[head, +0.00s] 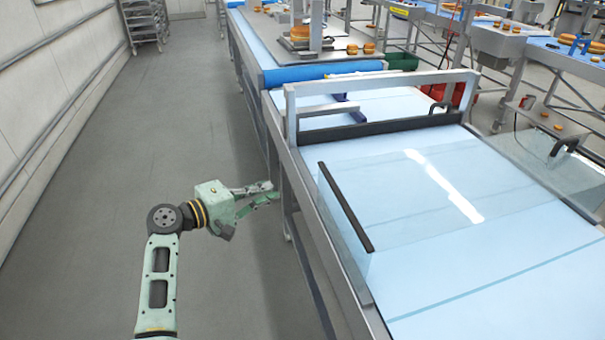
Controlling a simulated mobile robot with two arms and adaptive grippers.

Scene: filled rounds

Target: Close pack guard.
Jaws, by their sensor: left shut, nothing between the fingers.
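The pack guard looks like a clear panel (425,185) with a bright reflection, over the pale blue conveyor belt. A black-topped clear side piece (345,205) stands along the belt's left edge. A black bar (385,129) runs across the belt at the foot of a grey metal frame (380,83). I cannot tell clearly whether the guard is raised or lowered. My left gripper (274,191) is shut and empty, left of the conveyor's side rail, apart from the guard. My right gripper is out of view.
The conveyor's metal side rail (310,215) lies just right of my left gripper. Grey floor (110,150) is free to the left, up to the wall. A black handle (563,146) is at the right. Farther back are a blue roller (322,73) and other lines with orange-brown rounds.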

